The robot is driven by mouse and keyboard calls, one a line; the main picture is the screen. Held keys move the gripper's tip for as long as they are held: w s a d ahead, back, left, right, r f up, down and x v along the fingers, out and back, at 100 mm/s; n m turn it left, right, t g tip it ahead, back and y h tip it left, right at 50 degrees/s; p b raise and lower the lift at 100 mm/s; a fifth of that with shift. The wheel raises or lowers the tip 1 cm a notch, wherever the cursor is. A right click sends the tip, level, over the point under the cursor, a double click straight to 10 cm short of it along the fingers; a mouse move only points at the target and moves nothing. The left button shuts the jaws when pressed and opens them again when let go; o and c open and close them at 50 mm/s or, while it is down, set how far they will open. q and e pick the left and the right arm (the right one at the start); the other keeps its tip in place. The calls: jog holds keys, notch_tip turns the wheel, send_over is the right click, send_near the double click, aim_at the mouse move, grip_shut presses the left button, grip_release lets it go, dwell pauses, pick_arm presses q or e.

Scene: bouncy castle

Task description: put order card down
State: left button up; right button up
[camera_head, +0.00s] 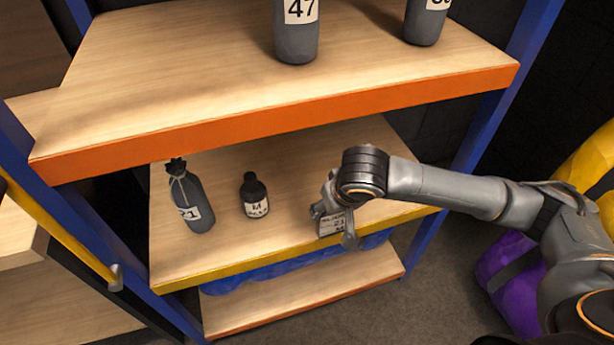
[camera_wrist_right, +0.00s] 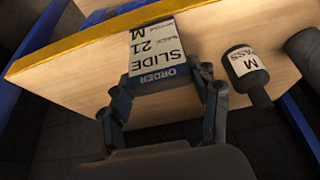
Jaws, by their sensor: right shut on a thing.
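The order card (camera_head: 330,224) is a small pale card with dark print. In the right wrist view the card (camera_wrist_right: 155,45) reads "SLIDE", "21", "M" and "ORDER" on its dark end. My right gripper (camera_head: 335,225) is shut on the card; its fingers (camera_wrist_right: 162,88) sit either side of the dark end. The card is at the yellow front edge of the middle shelf (camera_head: 290,190), right of the bottles. I cannot tell whether it touches the board. My left gripper is not in view.
A small dark bottle (camera_head: 254,196) marked "M" stands left of my right gripper; a taller grey bottle (camera_head: 190,200) marked "21" stands further left. A blue post (camera_head: 490,110) is at the right.

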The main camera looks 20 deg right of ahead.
pick_arm(q)
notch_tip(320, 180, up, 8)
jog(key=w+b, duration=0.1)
jog(key=b, duration=0.1)
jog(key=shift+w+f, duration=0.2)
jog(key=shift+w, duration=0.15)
pick_arm(e)
jog(key=w+f, duration=0.1)
jog(key=w, duration=1.2)
jog(key=shift+a+f, duration=0.25)
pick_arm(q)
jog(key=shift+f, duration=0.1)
pick_arm(e)
jog(key=shift+f, duration=0.1)
jog(key=o, duration=1.6)
jog(key=shift+c, duration=0.2)
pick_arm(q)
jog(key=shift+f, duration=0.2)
